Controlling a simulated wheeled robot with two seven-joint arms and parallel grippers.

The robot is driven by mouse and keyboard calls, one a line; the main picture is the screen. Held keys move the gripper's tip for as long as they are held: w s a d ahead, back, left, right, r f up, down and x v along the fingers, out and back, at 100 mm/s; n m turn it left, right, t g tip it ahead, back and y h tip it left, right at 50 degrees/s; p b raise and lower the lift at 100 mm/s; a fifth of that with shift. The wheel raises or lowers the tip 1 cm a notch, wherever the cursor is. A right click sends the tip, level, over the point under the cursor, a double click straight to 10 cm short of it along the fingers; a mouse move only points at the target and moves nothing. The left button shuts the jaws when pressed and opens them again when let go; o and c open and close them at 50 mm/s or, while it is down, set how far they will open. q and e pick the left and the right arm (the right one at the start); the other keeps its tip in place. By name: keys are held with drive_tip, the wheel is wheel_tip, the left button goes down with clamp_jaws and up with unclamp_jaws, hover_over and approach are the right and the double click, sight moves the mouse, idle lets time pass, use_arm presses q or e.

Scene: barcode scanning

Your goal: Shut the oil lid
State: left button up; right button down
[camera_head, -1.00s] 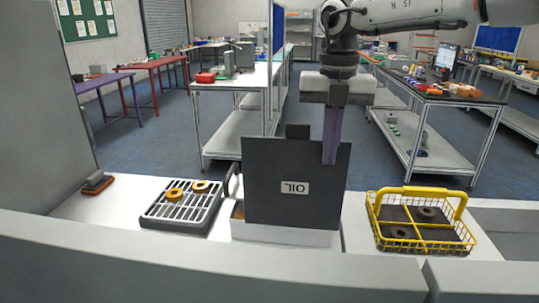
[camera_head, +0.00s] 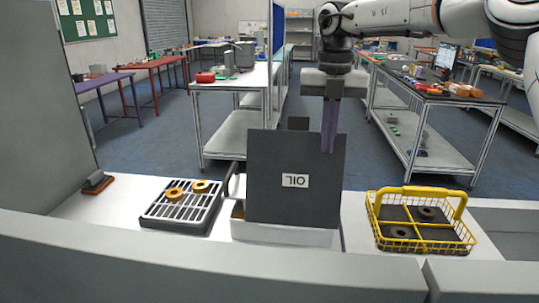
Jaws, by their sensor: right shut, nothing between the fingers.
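The oil lid (camera_head: 270,205) is a dark grey panel with a white label, upside down in this view, reading OIL. It stands raised, close to upright, on the white oil box (camera_head: 285,234) at the middle of the bench. My right gripper (camera_head: 328,150) points down at the upper right edge of the lid. Its purple fingers are shut with nothing between them, and the tips overlap the lid's top edge in the picture. I cannot tell whether they touch it. My left gripper is not in view.
A drain rack (camera_head: 152,221) with two orange rings (camera_head: 175,194) stands left of the box. A yellow wire basket (camera_head: 465,237) with dark discs stands to the right. An orange-and-black brush-like item (camera_head: 97,184) lies far left. A pale ledge (camera_head: 200,258) runs along the front.

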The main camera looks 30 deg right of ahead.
drive_tip(key=shift+w+d+f, duration=0.35)
drive_tip(key=shift+w+d, duration=0.2)
drive_tip(key=shift+w, duration=0.1)
drive_tip(key=shift+w+d+f, duration=0.35)
drive_tip(key=shift+w+d, duration=0.25)
drive_tip(key=shift+w, duration=0.1)
drive_tip(key=shift+w+d+f, duration=0.35)
drive_tip(key=shift+w+d, duration=0.2)
drive_tip(key=shift+w, duration=0.1)
